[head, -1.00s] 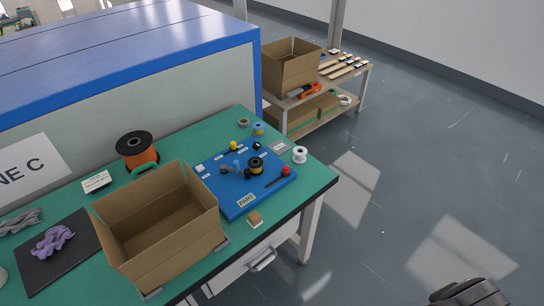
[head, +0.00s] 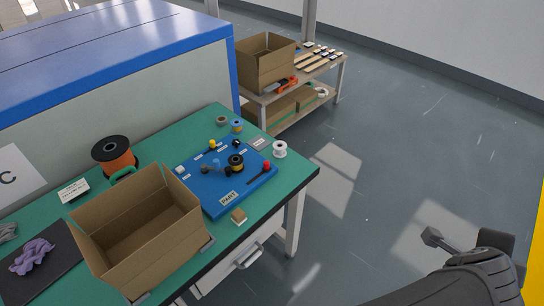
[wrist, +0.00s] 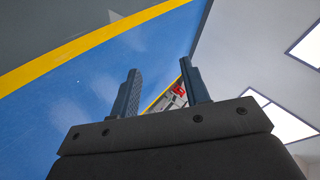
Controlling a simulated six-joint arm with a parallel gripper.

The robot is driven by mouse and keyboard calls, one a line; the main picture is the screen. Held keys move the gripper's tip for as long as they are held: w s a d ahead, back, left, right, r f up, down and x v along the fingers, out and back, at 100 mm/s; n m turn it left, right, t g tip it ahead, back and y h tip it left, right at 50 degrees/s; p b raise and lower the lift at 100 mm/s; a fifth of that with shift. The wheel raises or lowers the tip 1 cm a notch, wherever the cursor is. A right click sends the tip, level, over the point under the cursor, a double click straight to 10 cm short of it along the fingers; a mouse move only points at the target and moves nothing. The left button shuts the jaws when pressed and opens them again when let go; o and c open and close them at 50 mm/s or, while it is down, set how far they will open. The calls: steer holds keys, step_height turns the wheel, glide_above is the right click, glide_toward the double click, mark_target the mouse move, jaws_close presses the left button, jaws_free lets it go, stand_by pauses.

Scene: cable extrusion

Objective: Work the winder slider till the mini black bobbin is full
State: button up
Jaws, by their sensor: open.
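A blue winder board (head: 213,204) lies on the green bench. On it sits a small black bobbin (head: 236,160) with a yellowish band; how full it is is too small to tell. To its right is a dark slot with a red knob (head: 266,166) at its far end, which looks like the slider. A yellow knob (head: 213,144) and a black knob are at the board's back. My gripper (wrist: 160,65) is open and empty in the wrist view, away from the board. My dark arm shows at the lower right of the head view, over the floor.
An open cardboard box (head: 140,222) stands just left of the board. An orange cable spool (head: 114,157) is behind it. A white spool (head: 279,149), a blue spool (head: 237,126) and a small wooden block (head: 239,216) sit around the board. Floor to the right is clear.

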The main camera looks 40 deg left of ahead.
steer(key=w+d+r+m+h, duration=0.2)
steer(key=d+m+h, duration=0.1)
steer(key=d+m, duration=0.35)
steer(key=w+d+r+m+h, duration=0.1)
steer(key=w+d+m+h, duration=0.1)
steer(key=d+m+h, duration=0.45)
steer(key=w+a+n+t+y, duration=0.2)
steer(key=w+a+n+y, duration=0.8)
steer(key=w+a, duration=0.55)
steer(key=w+a+f+n+g+y, duration=0.1)
steer(key=w+a+n+g+y, duration=0.15)
steer(key=a+n, duration=0.6)
steer(key=w+a+f+n+g+y, duration=0.1)
steer(key=w+a+n+y, duration=0.25)
steer(key=a, duration=0.95)
steer(key=n+g+h, duration=0.3)
steer(key=n+g, duration=0.6)
steer(key=n, duration=1.8)
glide_above(267, 162)
step_height(267, 162, down, 8)
steer(key=shift+m, duration=0.3)
step_height(267, 162, down, 16)
steer(key=shift+s+f, duration=0.1)
